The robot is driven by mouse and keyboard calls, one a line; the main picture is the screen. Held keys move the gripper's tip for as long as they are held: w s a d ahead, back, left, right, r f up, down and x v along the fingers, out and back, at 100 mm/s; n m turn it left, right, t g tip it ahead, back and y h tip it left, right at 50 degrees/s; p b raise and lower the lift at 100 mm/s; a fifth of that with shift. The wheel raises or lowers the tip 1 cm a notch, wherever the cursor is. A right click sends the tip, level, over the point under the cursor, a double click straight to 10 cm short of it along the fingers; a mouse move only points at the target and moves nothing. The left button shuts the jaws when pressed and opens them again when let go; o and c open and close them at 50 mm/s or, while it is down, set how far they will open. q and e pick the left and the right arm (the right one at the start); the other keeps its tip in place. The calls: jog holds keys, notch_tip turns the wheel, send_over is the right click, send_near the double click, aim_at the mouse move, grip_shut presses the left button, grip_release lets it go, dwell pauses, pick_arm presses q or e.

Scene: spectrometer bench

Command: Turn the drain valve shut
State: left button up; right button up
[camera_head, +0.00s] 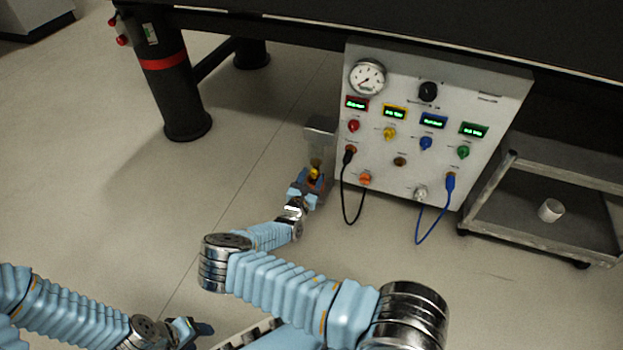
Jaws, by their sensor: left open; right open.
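A small yellow part (314,173), which looks like the drain valve's handle, shows low at the left side of the panel box. A translucent grey-brown piece (320,132) is just above it. My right gripper (312,184) is open at the yellow part, its fingers close around or in front of it; I cannot tell whether they touch. The fingers hide part of the valve, so its turn position is unclear. My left gripper (203,329) is open and empty at the bottom left, far from the valve.
The white panel box (405,175) carries a gauge (368,77), coloured knobs and displays. A black cable (344,200) and a blue cable (432,222) hang from its front. A metal cart (530,210) with a white cup (551,210) stands right. A black bench leg (180,95) stands left. Floor left of the panel is clear.

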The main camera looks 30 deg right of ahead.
grip_shut()
jog(key=n+p, duration=0.1)
jog(key=n, duration=0.1)
jog(key=shift+n, duration=0.4)
jog(key=n, duration=0.4)
jog(key=shift+n, duration=0.7)
grip_release()
